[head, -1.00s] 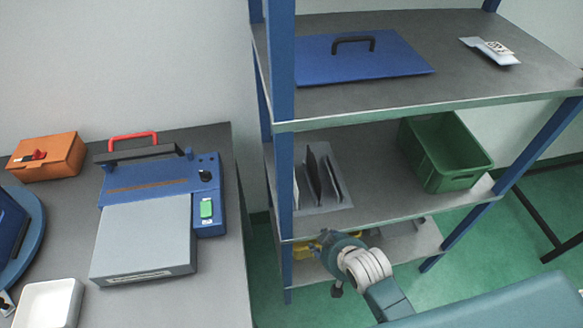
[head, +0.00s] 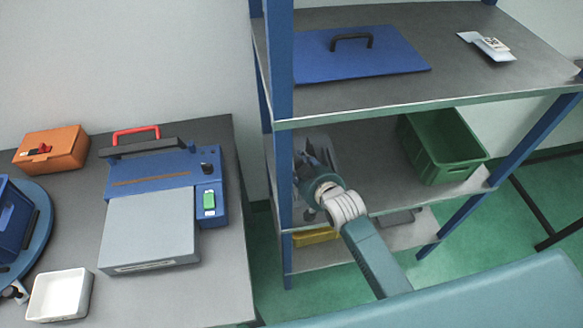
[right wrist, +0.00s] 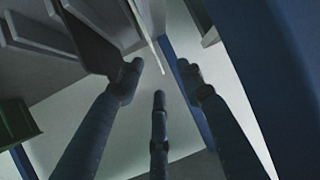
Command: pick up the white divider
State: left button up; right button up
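The white divider (right wrist: 149,36) shows in the right wrist view as a thin pale plate seen nearly edge-on. Its lower end reaches between the fingertips of my right gripper (right wrist: 158,80). The fingers are spread, with visible gaps to the plate, so the gripper is open. In the head view my right gripper (head: 310,172) is at the divider rack on the middle shelf and hides most of it. I cannot pick out the white divider there. My left gripper is not in view.
A dark divider (right wrist: 92,38) stands close beside the left finger. A blue shelf post (head: 284,165) is just left of the gripper, and the upper shelf (head: 400,92) is above it. A green crate (head: 445,165) stands to the right on the same shelf.

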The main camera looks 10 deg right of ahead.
jog(key=x, duration=0.3)
jog(key=p+x, duration=0.1)
jog(key=shift+w+d+f, duration=0.15)
jog(key=shift+w+d, duration=0.05)
jog(key=shift+w, duration=0.25)
jog(key=shift+s, duration=0.1)
grip_shut()
